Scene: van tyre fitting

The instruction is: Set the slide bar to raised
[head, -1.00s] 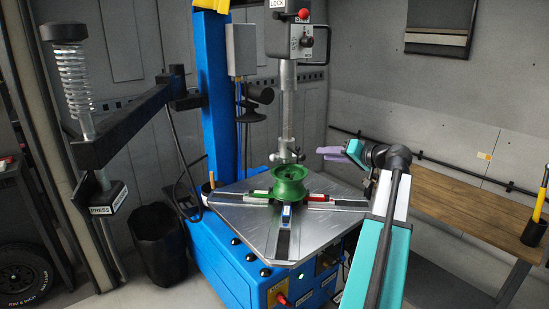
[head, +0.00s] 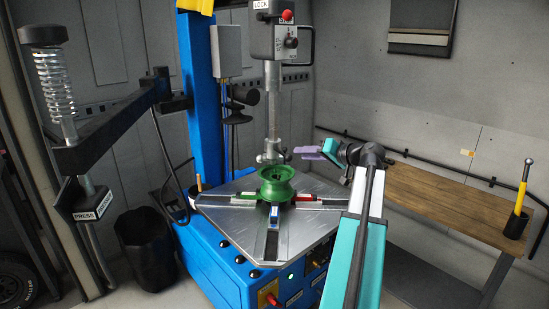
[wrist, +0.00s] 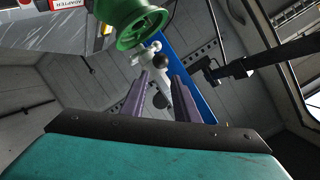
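The slide bar (head: 272,105) is a bright vertical rod hanging from the grey head box (head: 276,38) marked LOCK, which has a red knob (head: 287,15) on it. The bar's lower end carries a metal tool head (head: 270,157), low and just above and behind the green wheel rim (head: 277,184). My gripper (head: 308,153) is just right of that tool head, apart from the bar. In the wrist view its purple fingers (wrist: 162,78) are spread with nothing between them.
The steel turntable (head: 235,205) with coloured clamps carries the rim. A blue column (head: 203,110) stands behind it. A black press arm (head: 105,125) reaches in at left above a black bin (head: 146,245). A wooden bench (head: 445,205) with a yellow-handled tool (head: 521,190) is at right.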

